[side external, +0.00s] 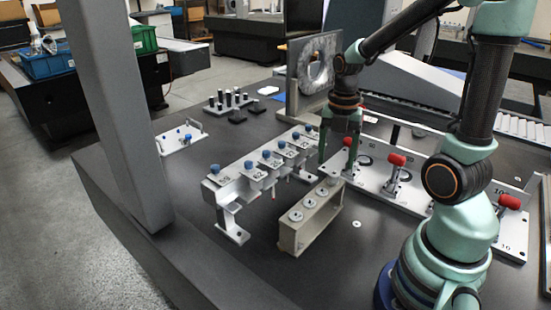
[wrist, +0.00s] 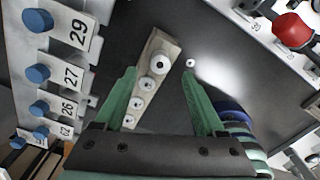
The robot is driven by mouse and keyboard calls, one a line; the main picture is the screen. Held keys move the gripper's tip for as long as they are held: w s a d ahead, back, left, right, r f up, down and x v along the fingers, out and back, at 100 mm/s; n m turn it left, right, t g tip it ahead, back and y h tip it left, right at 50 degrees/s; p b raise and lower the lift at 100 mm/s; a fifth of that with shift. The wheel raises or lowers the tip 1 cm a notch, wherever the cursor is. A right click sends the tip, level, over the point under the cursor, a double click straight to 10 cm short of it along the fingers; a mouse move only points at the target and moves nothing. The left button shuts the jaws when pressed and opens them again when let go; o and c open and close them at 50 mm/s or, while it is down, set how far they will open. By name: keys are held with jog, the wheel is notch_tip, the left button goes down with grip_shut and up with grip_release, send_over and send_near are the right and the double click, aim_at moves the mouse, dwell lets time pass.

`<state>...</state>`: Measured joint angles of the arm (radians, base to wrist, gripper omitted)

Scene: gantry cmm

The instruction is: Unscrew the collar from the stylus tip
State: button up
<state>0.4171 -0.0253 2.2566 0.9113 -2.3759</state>
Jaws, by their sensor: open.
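My gripper (side external: 337,163) points down above the far end of a narrow beige block (side external: 312,222) and is open. In the wrist view, its two green fingers (wrist: 160,74) stand apart with nothing seen held between them. The block (wrist: 170,43) shows between and beyond the fingers, with several pale round pieces with dark centres in a row on top. The numbered rack (side external: 225,185) beside it holds several blue-topped parts, and thin stems hang below it. I cannot tell which part is the collar or the stylus tip.
A panel with red-handled clamps (side external: 397,159) stands to the right. A small white disc (side external: 356,224) lies on the dark table. A plate with blue pieces (side external: 182,138) and a stand of dark pegs (side external: 229,101) are at the back left. The front table is clear.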

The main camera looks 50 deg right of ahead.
aim_at(334, 174)
jog(key=shift+f, duration=2.1)
grip_shut()
jog(key=shift+c, duration=1.6)
grip_release()
jog(key=m, duration=1.3)
jog(key=shift+m, duration=0.4)
